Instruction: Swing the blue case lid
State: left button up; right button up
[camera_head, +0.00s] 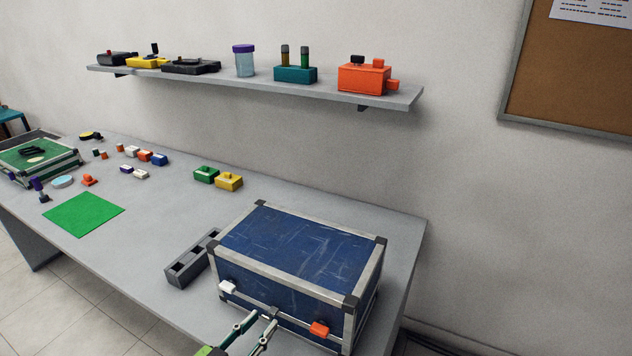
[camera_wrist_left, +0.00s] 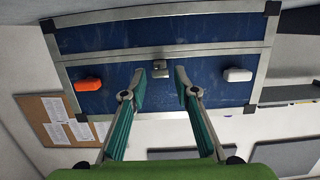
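The blue case (camera_head: 295,255) stands on the right end of the table, with silver edging and dark corners. Its lid (camera_head: 302,243) is down. The front has a white latch (camera_head: 227,287) at left and an orange latch (camera_head: 319,329) at right. In the left wrist view, the case front (camera_wrist_left: 110,72) appears upside down, with a small metal clasp (camera_wrist_left: 161,68) at its middle. My left gripper (camera_head: 263,318) is in front of the case. Its fingers (camera_wrist_left: 164,88) are apart with nothing between them, near the clasp; contact is unclear. My right gripper is not in view.
A grey slotted block (camera_head: 193,258) lies just left of the case. Small coloured blocks, a green mat (camera_head: 83,214) and a green case (camera_head: 38,158) lie farther left. A wall shelf (camera_head: 260,87) with several items hangs above the table.

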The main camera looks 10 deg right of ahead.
aim_at(271, 274)
pick_arm(q)
jog(key=shift+x, duration=0.8)
jog(key=c, duration=0.7)
jog(key=r+p, duration=0.4)
jog(key=w+r+p, duration=0.1)
jog(key=r+p, duration=0.1)
jog(key=r, duration=0.1)
jog(key=shift+w+d, duration=0.1)
jog(key=shift+d, duration=0.25)
jog(key=shift+w+d+r+p, duration=0.15)
jog(key=shift+w+r+p, duration=0.05)
jog(key=shift+r+p, duration=0.25)
jog(key=shift+r, duration=0.1)
jog(key=r, duration=0.1)
jog(key=p, duration=0.1)
jog(key=w+r+p, duration=0.1)
jog(key=shift+d+r, duration=0.35)
jog(key=r+p, duration=0.1)
jog(key=w+d+r+p, duration=0.1)
jog(key=w+r+p, duration=0.1)
jog(key=shift+d+r, duration=0.2)
jog(key=shift+r, duration=0.15)
jog(key=shift+d, duration=0.1)
jog(key=shift+w+r, duration=0.1)
